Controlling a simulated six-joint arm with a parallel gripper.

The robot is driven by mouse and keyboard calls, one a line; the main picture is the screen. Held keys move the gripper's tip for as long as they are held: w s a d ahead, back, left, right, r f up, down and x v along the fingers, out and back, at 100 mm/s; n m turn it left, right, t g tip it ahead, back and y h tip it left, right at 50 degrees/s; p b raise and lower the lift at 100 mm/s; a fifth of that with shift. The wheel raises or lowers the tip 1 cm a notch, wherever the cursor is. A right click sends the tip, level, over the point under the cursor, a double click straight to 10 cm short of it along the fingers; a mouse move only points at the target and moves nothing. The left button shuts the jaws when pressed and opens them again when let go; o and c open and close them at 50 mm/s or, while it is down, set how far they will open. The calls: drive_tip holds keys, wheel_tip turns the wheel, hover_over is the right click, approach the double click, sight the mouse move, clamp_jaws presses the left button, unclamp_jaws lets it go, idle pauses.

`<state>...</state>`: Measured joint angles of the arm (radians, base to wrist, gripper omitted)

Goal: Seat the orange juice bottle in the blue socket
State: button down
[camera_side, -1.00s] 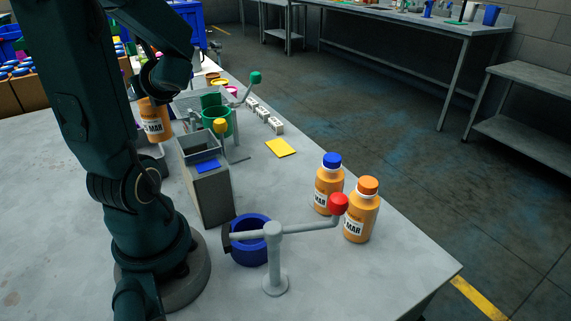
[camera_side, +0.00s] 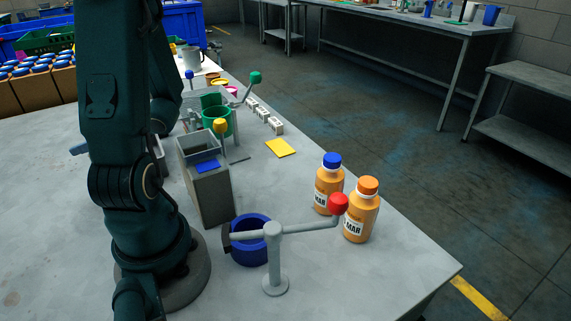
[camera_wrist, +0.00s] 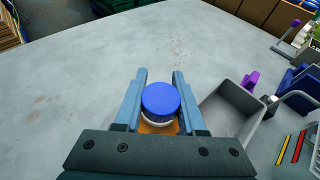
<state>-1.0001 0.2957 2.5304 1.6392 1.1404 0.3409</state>
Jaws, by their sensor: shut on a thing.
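In the wrist view, my gripper (camera_wrist: 160,76) is shut on an orange bottle (camera_wrist: 158,128) with a blue cap (camera_wrist: 160,99). The cap sits between the two blue-grey fingers, and most of the bottle is hidden below it. In the side view, my arm hides the gripper and this bottle. The blue socket (camera_side: 250,255) is a round ring on the table near my base, beside a grey post with a red-knobbed lever (camera_side: 338,204). Two more orange bottles stand upright on the table at right, one with a blue cap (camera_side: 328,190), one with an orange cap (camera_side: 361,217).
A tall grey box (camera_side: 207,193) stands behind the blue socket. In the wrist view, a grey bin (camera_wrist: 226,112) is close right of the gripper. The table left of it is bare.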

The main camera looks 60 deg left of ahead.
drive_tip(key=shift+f, duration=1.9)
drive_tip(key=c, duration=0.5)
unclamp_jaws()
drive_tip(key=shift+f, duration=0.15)
drive_tip(key=v, duration=0.7)
drive_tip(key=shift+o, duration=1.4)
drive_tip(key=shift+w+d+r, duration=0.1)
drive_tip(key=shift+d+r, duration=0.1)
drive_tip(key=shift+r, duration=0.05)
